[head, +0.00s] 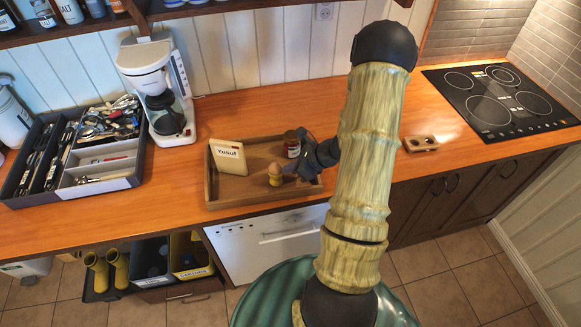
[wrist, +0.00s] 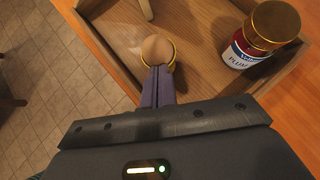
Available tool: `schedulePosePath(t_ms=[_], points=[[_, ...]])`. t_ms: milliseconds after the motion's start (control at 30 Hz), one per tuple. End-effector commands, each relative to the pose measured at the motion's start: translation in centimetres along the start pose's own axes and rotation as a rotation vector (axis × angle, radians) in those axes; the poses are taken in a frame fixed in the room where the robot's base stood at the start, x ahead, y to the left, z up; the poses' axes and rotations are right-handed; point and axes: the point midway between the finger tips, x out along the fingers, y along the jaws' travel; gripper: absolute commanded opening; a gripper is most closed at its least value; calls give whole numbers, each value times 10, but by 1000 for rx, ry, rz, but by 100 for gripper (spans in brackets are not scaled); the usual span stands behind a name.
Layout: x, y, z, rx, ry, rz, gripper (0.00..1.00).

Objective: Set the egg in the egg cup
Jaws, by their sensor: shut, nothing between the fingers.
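The brown egg (head: 275,168) sits upright in the yellow egg cup (head: 275,181), which stands in the wooden tray on the counter. In the wrist view the egg (wrist: 157,50) shows from above, with the cup's yellow rim (wrist: 173,56) around it. My gripper (head: 288,171) is just to the right of the egg in the head view. In the wrist view its fingers (wrist: 160,72) are shut together and empty, with their tips close beside the egg and covering part of the cup. I cannot tell whether the tips touch it.
The wooden tray (head: 232,197) also holds a cream block marked Yusuf (head: 229,158) and a jar with a gold lid (wrist: 273,24). A coffee maker (head: 157,88) and cutlery box (head: 100,184) stand left. A small wooden holder (head: 421,144) and the hob (head: 492,97) are right.

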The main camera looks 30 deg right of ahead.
Motion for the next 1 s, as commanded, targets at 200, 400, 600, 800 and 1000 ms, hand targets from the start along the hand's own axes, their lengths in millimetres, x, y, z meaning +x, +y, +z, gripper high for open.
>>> schedulePosePath(t_ms=[200, 400, 600, 800, 1000], points=[[14, 0, 8, -3, 0, 1, 0], [16, 0, 16, 0, 0, 0, 0], [16, 0, 16, 0, 0, 0, 0], [12, -1, 11, 0, 1, 0, 0], [-5, -5, -5, -1, 0, 1, 0]])
